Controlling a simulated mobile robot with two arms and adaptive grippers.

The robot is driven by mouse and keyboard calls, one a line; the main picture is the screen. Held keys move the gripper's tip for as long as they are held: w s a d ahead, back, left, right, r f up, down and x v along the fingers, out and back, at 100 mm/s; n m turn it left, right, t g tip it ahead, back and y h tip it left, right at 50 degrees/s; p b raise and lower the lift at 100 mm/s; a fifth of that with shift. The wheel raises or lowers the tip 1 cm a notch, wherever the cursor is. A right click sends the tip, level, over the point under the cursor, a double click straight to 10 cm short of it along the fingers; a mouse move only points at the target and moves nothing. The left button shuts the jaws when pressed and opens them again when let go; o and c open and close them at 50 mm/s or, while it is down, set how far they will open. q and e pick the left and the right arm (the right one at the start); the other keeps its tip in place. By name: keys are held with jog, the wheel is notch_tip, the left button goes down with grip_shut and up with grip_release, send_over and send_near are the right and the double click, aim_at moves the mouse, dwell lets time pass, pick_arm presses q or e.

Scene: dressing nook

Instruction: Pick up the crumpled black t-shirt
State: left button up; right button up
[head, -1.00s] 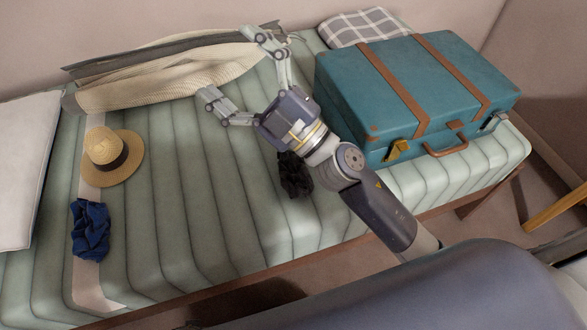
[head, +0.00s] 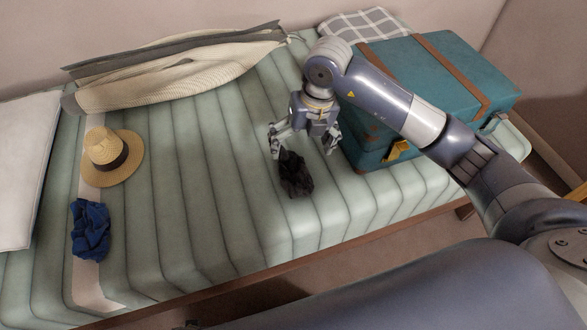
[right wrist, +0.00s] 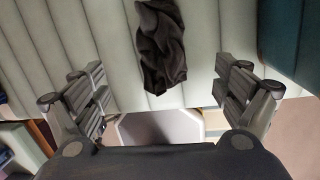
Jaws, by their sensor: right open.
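My right gripper (head: 303,150) is open and empty, pointing down just above and behind the t-shirt in the head view. In the right wrist view the t-shirt (right wrist: 162,50) lies ahead, between the lines of the two spread fingers (right wrist: 165,90) and apart from them. I cannot tell the exact height of the fingers over it. My left gripper is not in view.
A straw hat (head: 108,157) and a crumpled blue cloth (head: 90,230) lie at the left. A rolled beige mat (head: 180,75) lies along the wall. The mattress middle is clear.

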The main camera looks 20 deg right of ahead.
aim_at(298, 163)
jog(key=f, duration=0.4)
jog(key=shift+w+a+f, duration=0.15)
jog(key=shift+w, duration=0.05)
jog(key=shift+w+a+f+b, duration=0.1)
jog(key=shift+w+f+b, duration=0.1)
jog(key=shift+f, duration=0.8)
jog(key=shift+w+a+f+b, duration=0.1)
jog(key=shift+f+b, duration=0.15)
jog(key=shift+f, duration=0.8)
jog(key=shift+w+f+b, duration=0.15)
jog(key=shift+f+b, duration=0.05)
jog(key=shift+f, duration=0.8)
jog(key=c, duration=0.5)
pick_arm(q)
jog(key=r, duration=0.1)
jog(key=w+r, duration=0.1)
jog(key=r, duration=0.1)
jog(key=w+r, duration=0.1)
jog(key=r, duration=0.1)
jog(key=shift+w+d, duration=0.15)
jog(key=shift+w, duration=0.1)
pick_arm(e)
jog(key=c, duration=0.7)
